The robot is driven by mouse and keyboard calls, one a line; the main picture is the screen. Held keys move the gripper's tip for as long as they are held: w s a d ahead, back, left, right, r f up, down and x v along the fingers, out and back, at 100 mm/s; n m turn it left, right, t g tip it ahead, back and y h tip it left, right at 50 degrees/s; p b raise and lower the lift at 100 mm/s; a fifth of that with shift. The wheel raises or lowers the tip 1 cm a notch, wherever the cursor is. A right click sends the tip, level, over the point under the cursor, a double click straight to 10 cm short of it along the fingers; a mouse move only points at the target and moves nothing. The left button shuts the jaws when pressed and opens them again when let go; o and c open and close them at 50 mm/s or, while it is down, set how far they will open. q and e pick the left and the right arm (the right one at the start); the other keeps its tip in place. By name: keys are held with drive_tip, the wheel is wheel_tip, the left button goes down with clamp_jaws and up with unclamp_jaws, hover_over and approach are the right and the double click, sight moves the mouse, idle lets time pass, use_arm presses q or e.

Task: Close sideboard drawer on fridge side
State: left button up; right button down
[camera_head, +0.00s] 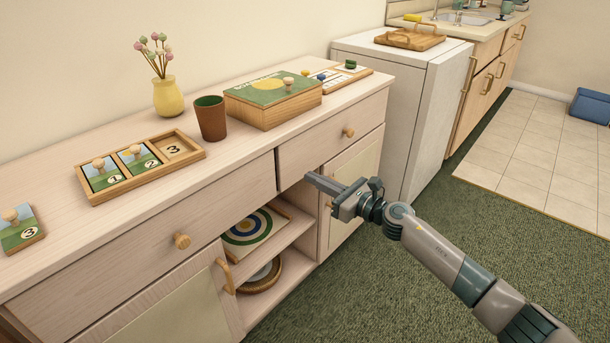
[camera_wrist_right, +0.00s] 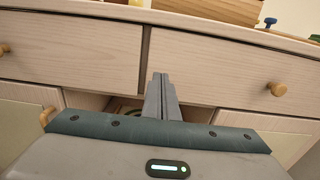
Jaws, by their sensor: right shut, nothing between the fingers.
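The pale wood sideboard (camera_head: 100,235) has two drawers side by side. The fridge-side drawer (camera_head: 320,150) is the right one, with a round wooden knob (camera_head: 348,132). Its front looks about level with the left drawer (camera_head: 120,265), with a narrow dark gap between them; I cannot tell if it is fully shut. My right gripper (camera_head: 310,178) is shut and empty, at the lower left corner of the right drawer front. In the wrist view its fingertips (camera_wrist_right: 160,76) lie by the seam; contact is unclear. The fridge-side drawer also shows there (camera_wrist_right: 215,75). My left gripper is out of view.
A white fridge (camera_head: 390,75) stands right of the sideboard. On the top are a number puzzle tray (camera_head: 190,158), a brown cup (camera_head: 210,118), a yellow vase (camera_head: 167,97) and a wooden box (camera_head: 262,115). An open shelf compartment (camera_head: 290,240) lies below the drawers. Green carpet in front is clear.

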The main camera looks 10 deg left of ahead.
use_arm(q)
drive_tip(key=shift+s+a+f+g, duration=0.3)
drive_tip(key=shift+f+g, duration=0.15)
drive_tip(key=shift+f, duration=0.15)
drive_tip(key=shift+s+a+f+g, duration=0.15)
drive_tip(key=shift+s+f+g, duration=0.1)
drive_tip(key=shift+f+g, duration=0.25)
use_arm(e)
drive_tip(key=v, duration=0.7)
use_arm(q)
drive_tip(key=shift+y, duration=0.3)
use_arm(e)
drive_tip(key=shift+f, duration=0.15)
